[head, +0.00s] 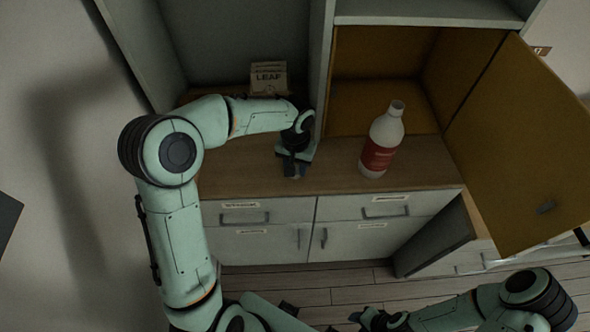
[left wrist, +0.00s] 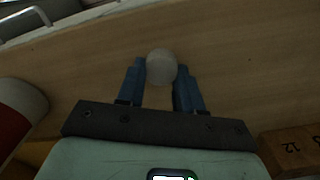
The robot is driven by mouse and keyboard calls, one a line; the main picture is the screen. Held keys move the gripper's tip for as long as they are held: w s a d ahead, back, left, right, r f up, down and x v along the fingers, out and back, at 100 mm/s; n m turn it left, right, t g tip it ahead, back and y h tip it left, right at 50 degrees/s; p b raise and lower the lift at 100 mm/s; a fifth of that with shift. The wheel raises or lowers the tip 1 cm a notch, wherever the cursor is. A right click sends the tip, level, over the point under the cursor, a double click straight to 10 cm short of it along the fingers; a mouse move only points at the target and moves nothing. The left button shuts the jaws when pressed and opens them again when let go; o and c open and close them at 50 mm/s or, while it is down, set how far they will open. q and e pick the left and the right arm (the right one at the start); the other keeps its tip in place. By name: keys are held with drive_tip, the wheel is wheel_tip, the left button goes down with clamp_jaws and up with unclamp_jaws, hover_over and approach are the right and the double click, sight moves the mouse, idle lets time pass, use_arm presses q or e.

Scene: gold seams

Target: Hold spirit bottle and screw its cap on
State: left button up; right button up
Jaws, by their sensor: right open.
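The spirit bottle (head: 385,135), white with a red label, stands upright on the wooden counter, right of my left gripper. Its narrow neck points up and shows no cap on it. Part of the bottle also shows at the left edge of the left wrist view (left wrist: 22,105). My left gripper (head: 295,172) points down at the counter. In the left wrist view its blue fingers are shut on the round whitish cap (left wrist: 161,66), one on each side. My right gripper (head: 366,318) is open and empty, low in the head view, away from the bottle.
A small box marked LEAF (head: 268,77) stands at the back left. An upright divider (head: 322,70) rises behind my left gripper. A yellow-brown cabinet door (head: 525,150) hangs open on the right. The counter (head: 335,180) between gripper and bottle is clear.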

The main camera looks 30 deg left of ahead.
use_arm(q)
drive_tip(key=shift+r, duration=0.15)
wheel_tip(320, 180, up, 20)
drive_tip(key=p, duration=0.2)
use_arm(e)
drive_tip(key=w+r, duration=0.3)
drive_tip(key=shift+w+r, duration=0.1)
drive_tip(key=shift+r, duration=0.05)
